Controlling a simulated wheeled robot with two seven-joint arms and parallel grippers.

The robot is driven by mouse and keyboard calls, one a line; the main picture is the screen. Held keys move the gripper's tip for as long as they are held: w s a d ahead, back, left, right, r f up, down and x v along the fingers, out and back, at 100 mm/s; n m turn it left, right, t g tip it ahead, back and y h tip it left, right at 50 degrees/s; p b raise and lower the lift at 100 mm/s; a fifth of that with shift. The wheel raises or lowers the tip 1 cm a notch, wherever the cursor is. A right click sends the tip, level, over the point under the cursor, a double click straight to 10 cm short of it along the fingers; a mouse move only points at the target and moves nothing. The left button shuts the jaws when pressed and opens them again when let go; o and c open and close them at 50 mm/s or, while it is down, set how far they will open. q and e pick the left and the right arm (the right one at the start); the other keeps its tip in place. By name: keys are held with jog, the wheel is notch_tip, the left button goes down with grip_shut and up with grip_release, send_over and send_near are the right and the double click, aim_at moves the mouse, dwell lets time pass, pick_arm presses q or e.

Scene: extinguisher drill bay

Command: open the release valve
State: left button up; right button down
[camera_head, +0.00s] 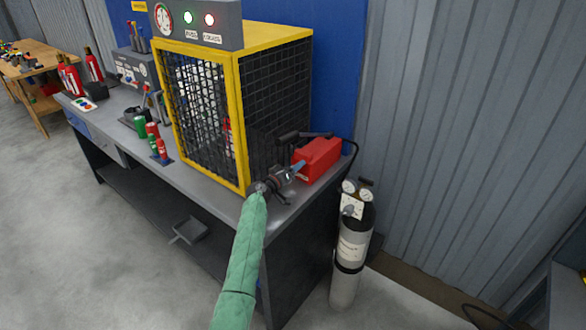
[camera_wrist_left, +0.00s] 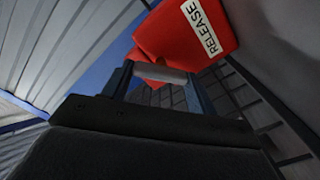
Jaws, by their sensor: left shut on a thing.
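The release valve is a red block (camera_head: 318,158) on the right end of the grey bench, beside the yellow-framed cage. In the left wrist view the red body (camera_wrist_left: 190,32) shows close up with a white RELEASE label. A black lever (camera_head: 305,135) shows above the block in the head view. My left gripper (camera_head: 298,168) is at the block's near left side. In the left wrist view its fingers (camera_wrist_left: 158,76) are shut on a short grey bar, which appears to be part of the valve handle. Where the bar joins the valve is hidden. My right gripper is in neither view.
The yellow-framed mesh cage (camera_head: 240,110) stands close on the left, under a panel with a gauge and lights (camera_head: 197,22). A grey gas cylinder (camera_head: 350,250) with gauges stands on the floor at right. Small red and green canisters (camera_head: 150,135) stand farther left on the bench.

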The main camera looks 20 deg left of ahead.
pick_arm(q)
jog(key=shift+f, duration=0.1)
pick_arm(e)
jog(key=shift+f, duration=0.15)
pick_arm(q)
jog(key=shift+f+n+b, duration=0.1)
jog(key=shift+n+b, duration=0.7)
jog(key=shift+n, duration=0.2)
jog(key=shift+n+b, duration=0.3)
jog(key=shift+n, duration=0.7)
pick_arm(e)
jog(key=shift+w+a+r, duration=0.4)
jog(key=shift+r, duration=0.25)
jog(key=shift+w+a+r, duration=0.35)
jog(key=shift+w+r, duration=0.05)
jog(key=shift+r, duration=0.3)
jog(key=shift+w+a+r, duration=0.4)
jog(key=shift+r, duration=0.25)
pick_arm(q)
jog(key=o, duration=1)
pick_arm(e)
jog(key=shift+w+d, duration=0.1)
